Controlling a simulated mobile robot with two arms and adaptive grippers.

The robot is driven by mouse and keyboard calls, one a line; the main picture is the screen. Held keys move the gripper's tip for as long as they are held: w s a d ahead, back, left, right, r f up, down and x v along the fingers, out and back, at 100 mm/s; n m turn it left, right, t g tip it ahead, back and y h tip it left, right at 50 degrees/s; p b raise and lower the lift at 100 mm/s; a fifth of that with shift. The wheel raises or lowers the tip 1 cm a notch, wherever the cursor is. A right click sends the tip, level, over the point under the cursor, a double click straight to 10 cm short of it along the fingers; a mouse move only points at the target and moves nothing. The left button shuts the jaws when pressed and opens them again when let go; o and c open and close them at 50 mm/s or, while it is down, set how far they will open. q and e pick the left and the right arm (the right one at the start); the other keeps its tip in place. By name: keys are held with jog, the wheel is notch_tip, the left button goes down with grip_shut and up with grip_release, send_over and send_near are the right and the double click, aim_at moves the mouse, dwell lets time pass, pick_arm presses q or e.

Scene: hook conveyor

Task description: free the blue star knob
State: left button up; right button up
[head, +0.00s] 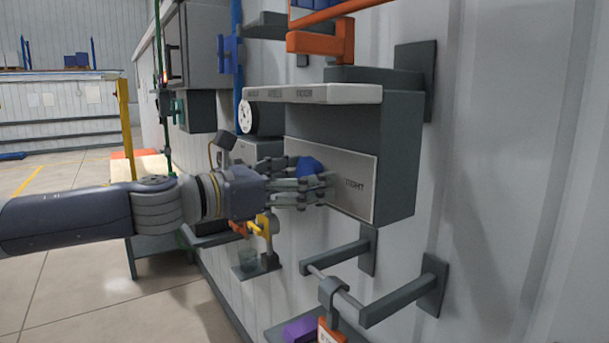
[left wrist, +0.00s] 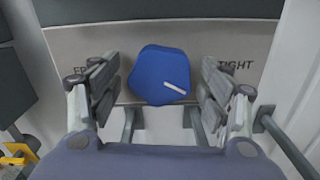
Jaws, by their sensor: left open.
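The blue star knob (head: 308,167) sits on the light front plate (head: 352,180) of a grey wall box. In the left wrist view the blue star knob (left wrist: 162,75) shows a white mark slanting on its lower right. The plate (left wrist: 250,45) carries the word TIGHT at right and a partly hidden word at left. My left gripper (head: 322,182) is at the plate. In the left wrist view my left gripper (left wrist: 160,88) is open, with one finger on each side of the knob and a visible gap on both sides. My right gripper is not in view.
A lettered shelf (head: 315,94) juts out above the plate. Below are grey bracket arms with a rod (head: 335,287), a purple item (head: 299,330) and an orange item. Yellow and orange hooks (head: 262,226) hang below my left gripper. Open floor lies at left.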

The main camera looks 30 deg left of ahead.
pick_arm(q)
jog(key=shift+c, duration=0.2)
jog(key=c, duration=1)
jog(key=shift+c, duration=0.2)
